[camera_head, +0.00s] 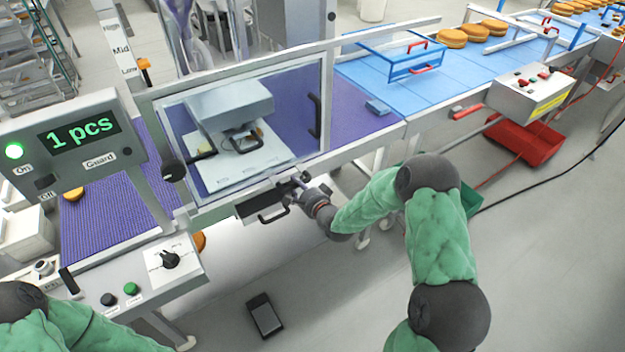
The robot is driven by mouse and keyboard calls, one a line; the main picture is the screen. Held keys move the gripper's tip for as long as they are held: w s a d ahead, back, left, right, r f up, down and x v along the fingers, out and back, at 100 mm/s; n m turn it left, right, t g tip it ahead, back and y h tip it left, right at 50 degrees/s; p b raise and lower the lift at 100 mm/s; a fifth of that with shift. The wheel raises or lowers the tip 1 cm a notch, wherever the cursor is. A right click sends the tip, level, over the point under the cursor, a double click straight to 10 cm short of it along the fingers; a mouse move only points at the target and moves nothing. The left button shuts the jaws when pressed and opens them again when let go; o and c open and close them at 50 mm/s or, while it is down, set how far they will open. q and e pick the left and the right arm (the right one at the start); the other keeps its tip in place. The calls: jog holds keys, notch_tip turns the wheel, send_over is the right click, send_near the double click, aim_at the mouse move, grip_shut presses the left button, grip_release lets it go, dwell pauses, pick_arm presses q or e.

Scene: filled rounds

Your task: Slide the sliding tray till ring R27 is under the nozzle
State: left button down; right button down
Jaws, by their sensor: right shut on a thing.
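The machine stands behind a clear guard (325,82) with a black handle. Inside it is a pale block (228,100) above a light plate (232,178), perhaps the sliding tray; I cannot tell for sure. Ring R27, its label and the nozzle cannot be made out. My right gripper (292,187) is at the machine's front edge, below the guard's lower right corner. It is shut on a small dark part, seemingly a handle, mostly hidden by the fingers. My left gripper is out of view; only part of that arm shows at the lower left.
A dark drawer-like front with a handle (272,216) sits just below my right gripper. The display (80,135) reads 1 pcs. A purple belt (110,222) and blue belt (440,80) flank the machine. Round cakes (453,38) lie at the back. A black device (264,315) lies on the floor.

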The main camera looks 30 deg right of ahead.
jog(key=a, duration=0.6)
jog(key=shift+s, duration=0.3)
jog(key=shift+f, duration=0.1)
jog(key=c, duration=1)
grip_release()
jog(key=shift+a, duration=0.2)
jog(key=shift+d, duration=0.15)
jog(key=a+v, duration=0.1)
jog(key=v, duration=1.1)
jog(key=shift+d, duration=0.35)
